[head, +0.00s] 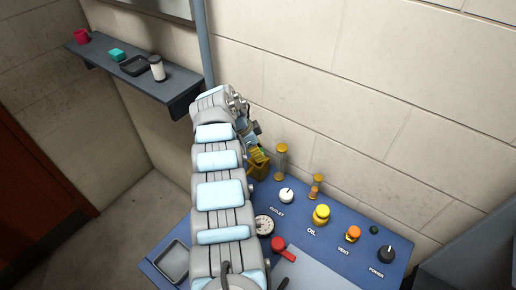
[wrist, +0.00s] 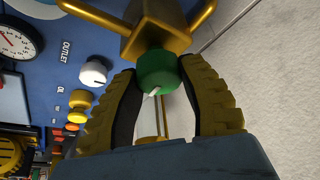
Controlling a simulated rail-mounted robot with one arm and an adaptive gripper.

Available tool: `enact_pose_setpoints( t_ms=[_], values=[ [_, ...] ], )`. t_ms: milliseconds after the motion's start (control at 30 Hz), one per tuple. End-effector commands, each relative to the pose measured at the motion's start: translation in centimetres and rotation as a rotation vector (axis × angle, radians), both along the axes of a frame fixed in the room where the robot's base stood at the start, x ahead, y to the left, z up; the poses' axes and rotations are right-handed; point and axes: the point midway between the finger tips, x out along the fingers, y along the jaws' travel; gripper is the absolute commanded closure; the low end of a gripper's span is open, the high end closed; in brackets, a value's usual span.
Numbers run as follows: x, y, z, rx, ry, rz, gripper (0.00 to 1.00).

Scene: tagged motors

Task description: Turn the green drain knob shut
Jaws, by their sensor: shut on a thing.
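The green drain knob (wrist: 158,68) sits on the front of a brass valve block (wrist: 146,40) with brass pipes, in the wrist view. A short white pointer mark shows on the knob's near face. My gripper (wrist: 158,82) has its two ridged yellow fingers on either side of the knob, shut on it. In the head view my gripper (head: 257,142) is at the brass block (head: 258,162), at the back left of the blue panel. My arm hides most of the knob there.
The blue panel (head: 325,252) carries a gauge (head: 265,226), a white outlet knob (head: 286,195), a yellow oil knob (head: 321,214), an orange vent knob (head: 353,233), a black power knob (head: 386,254) and a red-handled lever (head: 280,245). The wall stands close behind. A shelf (head: 140,82) is at left.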

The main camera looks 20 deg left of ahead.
Motion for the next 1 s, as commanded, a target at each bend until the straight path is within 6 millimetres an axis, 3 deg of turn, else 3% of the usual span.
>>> enact_pose_setpoints(
  t_ms=[667, 1000],
  values=[
    [-0.14, -0.12, 0.03, 0.0, 0.005, 0.177, 0.94],
    [-0.16, -0.14, -0.04, 0.002, 0.003, 0.353, 0.94]
  ],
)
